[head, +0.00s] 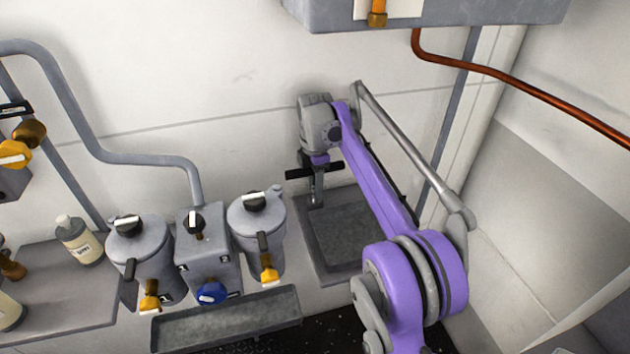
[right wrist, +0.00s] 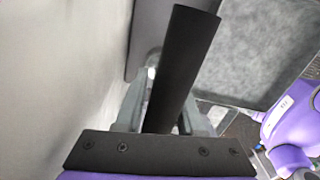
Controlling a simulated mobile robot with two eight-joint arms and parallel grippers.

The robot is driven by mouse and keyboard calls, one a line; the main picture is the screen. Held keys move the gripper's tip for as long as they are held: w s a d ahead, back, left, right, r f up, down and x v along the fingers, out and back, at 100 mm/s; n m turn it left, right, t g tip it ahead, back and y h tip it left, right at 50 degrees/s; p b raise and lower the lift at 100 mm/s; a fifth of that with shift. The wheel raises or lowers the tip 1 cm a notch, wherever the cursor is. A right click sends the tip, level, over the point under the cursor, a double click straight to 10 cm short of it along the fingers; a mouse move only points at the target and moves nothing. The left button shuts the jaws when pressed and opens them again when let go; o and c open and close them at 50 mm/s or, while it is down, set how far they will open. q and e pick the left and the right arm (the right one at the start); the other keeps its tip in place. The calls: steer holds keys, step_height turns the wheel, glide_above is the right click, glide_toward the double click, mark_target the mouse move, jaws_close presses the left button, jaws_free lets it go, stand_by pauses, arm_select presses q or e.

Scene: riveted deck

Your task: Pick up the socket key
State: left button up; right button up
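The socket key (head: 299,173) appears as a dark crossbar with a grey shank below it, by the wall over the left back part of a grey tray (head: 311,258). My right gripper (head: 318,177) points down at it. In the right wrist view the dark bar (right wrist: 186,60) runs between the two grey fingers (right wrist: 163,115), which lie close on both sides of it, so the gripper looks shut on it. Whether the key's lower end touches the tray is hard to tell. My left gripper is not in view.
Two grey canisters (head: 145,243) and a grey box with a blue knob (head: 211,291) stand left of the tray, behind a narrow trough (head: 225,322). A bottle (head: 80,241) stands on a shelf at far left. A wall cabinet (head: 450,12) hangs above. The tray's middle looks empty.

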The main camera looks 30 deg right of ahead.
jaws_close()
steer(key=shift+r, duration=0.1)
steer(key=shift+s+r, duration=0.2)
steer(key=shift+r, duration=0.4)
step_height(320, 180, up, 6)
steer(key=shift+r+p, duration=0.15)
steer(key=shift+p, duration=0.85)
steer(key=s+a, duration=0.2)
steer(key=s, duration=0.7)
steer(key=s+a, duration=0.2)
steer(key=s, duration=0.8)
steer(key=shift+a+f+b, duration=0.3)
steer(key=shift+f+b, duration=0.05)
steer(key=shift+b, duration=0.05)
